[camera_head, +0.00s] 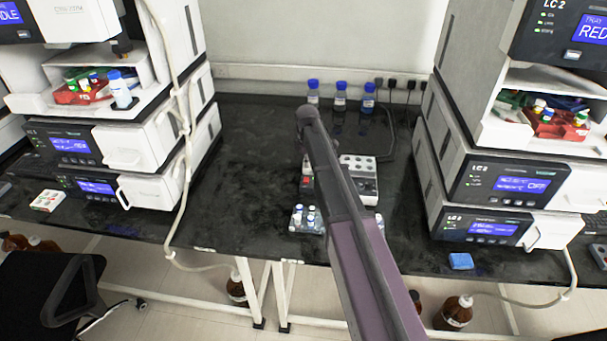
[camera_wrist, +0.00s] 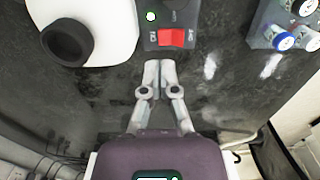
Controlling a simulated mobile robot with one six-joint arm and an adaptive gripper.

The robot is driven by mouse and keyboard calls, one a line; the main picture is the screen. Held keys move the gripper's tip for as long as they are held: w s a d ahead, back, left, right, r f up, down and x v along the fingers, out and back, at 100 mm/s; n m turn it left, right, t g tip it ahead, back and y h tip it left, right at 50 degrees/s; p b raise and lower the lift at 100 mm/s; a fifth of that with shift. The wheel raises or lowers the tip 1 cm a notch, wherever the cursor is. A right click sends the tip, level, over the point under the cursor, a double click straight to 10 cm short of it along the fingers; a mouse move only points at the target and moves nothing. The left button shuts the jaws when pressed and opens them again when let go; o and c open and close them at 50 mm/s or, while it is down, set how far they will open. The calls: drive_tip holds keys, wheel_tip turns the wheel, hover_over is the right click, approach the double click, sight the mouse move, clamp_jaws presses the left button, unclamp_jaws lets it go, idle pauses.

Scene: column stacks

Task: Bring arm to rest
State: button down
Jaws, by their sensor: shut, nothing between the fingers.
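My gripper (camera_wrist: 158,66) shows in the wrist view with its two grey fingers together and nothing between them. It hangs over the black bench (camera_wrist: 110,100), near a grey device with a red rocker switch (camera_wrist: 171,38) and a lit green light. In the head view my arm reaches from the lower right up over the middle of the bench (camera_head: 240,150). I cannot make out the gripper there.
The vial rack (camera_head: 306,226) and a grey block with round wells (camera_head: 358,168) stand near my arm. Blue-capped bottles (camera_head: 340,97) stand at the back. Instrument stacks (camera_head: 150,150) (camera_head: 500,175) flank the bench. A blue item (camera_head: 461,261) lies at the right front. The bench's left middle is clear.

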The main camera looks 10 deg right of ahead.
drive_tip(key=s+r+m+p, duration=0.2)
drive_tip(key=s+m, duration=0.5)
drive_tip(key=s, duration=0.7)
drive_tip(key=s+r+m+p, duration=0.2)
drive_tip(key=s+m, duration=0.5)
drive_tip(key=s, duration=0.8)
